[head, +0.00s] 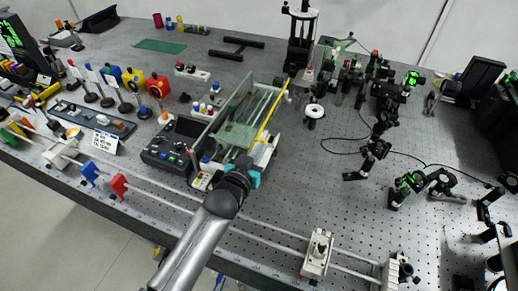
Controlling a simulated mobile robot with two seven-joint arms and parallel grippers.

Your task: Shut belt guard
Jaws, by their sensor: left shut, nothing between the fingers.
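The belt guard appears to be the clear panel with a yellow edge strip (264,114) on the bench machine. The strip runs slanted from the machine's near end up to its back right. Whether the guard is open or shut is hard to tell from this angle. The machine's clear-walled body (233,133) has a greenish interior. My left gripper (250,168), with teal fingers, is shut and empty at the machine's near end, by the lower end of the strip. Whether it touches the guard cannot be told. My right gripper is out of view.
A control box (181,137) with a screen and buttons stands left of the machine. Long rails (285,233) with a white carriage (318,252) run along the front edge. Optics posts (376,150) and a black cable fill the right. Perforated bench is clear between carriage and optics.

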